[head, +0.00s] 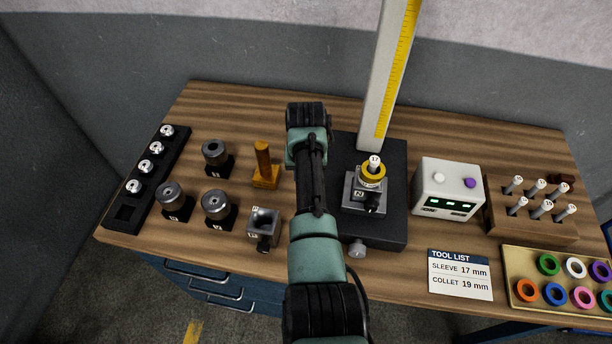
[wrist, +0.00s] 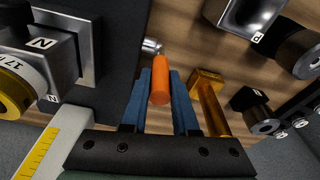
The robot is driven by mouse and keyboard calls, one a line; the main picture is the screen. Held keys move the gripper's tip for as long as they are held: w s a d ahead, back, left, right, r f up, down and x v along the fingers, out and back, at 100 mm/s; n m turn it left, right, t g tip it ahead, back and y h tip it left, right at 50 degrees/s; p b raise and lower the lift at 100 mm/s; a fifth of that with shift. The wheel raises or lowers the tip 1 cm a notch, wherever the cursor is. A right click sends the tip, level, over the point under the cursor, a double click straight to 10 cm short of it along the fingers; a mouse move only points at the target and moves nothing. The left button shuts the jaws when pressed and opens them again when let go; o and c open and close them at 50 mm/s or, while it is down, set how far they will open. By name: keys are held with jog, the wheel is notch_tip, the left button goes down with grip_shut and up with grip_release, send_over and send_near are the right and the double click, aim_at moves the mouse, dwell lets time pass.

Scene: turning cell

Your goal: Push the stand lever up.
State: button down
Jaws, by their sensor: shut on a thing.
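The stand has a dark base (head: 396,205) and a tall pale column (head: 376,110) with a yellow scale. The stand lever, an orange cylindrical handle (wrist: 160,85) on a metal joint (wrist: 151,46), shows in the wrist view beside the base (wrist: 115,60). My gripper (wrist: 161,78) has its blue fingers on either side of the handle and is shut on it. In the head view my arm hides the lever and my fingers. A metal block marked N (head: 358,192) on the base holds a gold-ringed piece (head: 373,174) with a white 17 pin.
An amber post on a foot (head: 264,168) stands close left of my arm; it also shows in the wrist view (wrist: 208,100). Dark holders (head: 215,208) stand farther left. A white box (head: 448,190), a pin rack (head: 535,220) and a ring tray (head: 512,290) are right.

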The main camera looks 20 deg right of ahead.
dwell(0.3)
jog(key=c, duration=1)
grip_release()
jog(key=r, duration=0.4)
jog(key=s+r+b, duration=0.1)
jog(key=r, duration=0.3)
jog(key=s+r+b, duration=0.1)
jog(key=r, duration=0.3)
jog(key=shift+a+r, duration=0.35)
jog(key=shift+r, duration=0.05)
